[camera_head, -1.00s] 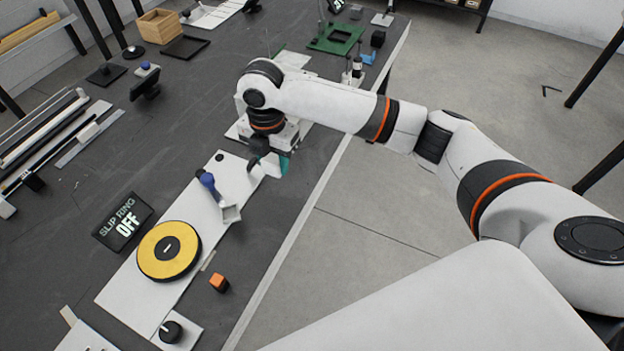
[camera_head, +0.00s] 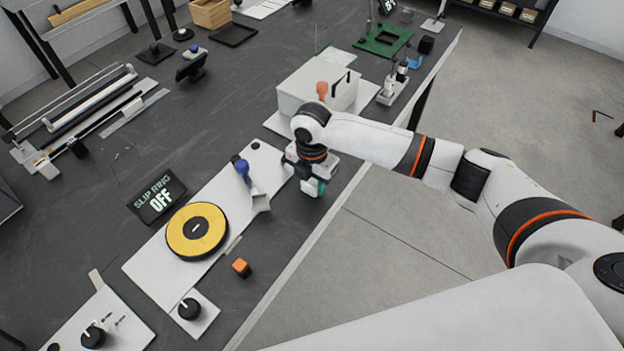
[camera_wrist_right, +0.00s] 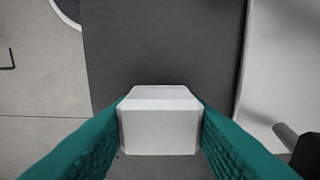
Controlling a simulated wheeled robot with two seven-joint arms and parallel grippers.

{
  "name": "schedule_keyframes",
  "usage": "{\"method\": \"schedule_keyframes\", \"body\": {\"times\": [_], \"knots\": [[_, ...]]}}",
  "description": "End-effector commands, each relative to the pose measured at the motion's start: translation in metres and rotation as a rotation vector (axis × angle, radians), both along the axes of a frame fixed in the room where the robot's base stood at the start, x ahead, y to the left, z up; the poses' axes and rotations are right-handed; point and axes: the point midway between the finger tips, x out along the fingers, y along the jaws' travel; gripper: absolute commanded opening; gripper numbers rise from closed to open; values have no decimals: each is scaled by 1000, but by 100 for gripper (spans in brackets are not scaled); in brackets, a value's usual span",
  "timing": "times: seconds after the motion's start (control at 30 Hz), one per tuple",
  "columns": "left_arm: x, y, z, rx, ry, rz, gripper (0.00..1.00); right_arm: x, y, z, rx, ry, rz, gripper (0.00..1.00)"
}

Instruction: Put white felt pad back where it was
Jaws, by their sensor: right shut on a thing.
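The white felt pad (camera_wrist_right: 160,132) is a small white block between the fingers of my right gripper (camera_wrist_right: 160,112) in the right wrist view. The teal fingers press on its left and right sides. In the head view my right gripper (camera_head: 314,188) points down over the dark bench (camera_head: 285,225), near its front edge, just right of the white slip-ring panel (camera_head: 150,262). The pad itself is hard to make out there. Bare dark bench shows beyond the pad in the wrist view. My left gripper is not in view.
A sign (camera_head: 157,197) reads "SLIP RING OFF". A white box (camera_head: 300,88) stands behind my right gripper.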

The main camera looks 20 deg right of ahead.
Motion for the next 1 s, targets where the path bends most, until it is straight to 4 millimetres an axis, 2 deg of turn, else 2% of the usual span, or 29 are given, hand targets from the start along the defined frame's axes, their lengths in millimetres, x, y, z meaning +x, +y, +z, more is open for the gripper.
{"method": "schedule_keyframes", "body": {"times": [0.13,0.17,0.3,0.67,0.77,1.0], "knots": [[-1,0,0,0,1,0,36,0,0,-3,0,0,-1,19],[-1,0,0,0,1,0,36,0,0,-3,0,0,-1,42],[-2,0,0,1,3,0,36,0,0,-3,0,0,-1,62],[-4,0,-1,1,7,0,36,0,0,4,1,-2,0,62],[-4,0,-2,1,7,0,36,1,0,17,1,-3,-1,62],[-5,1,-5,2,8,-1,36,1,0,69,1,-4,-1,62]]}}
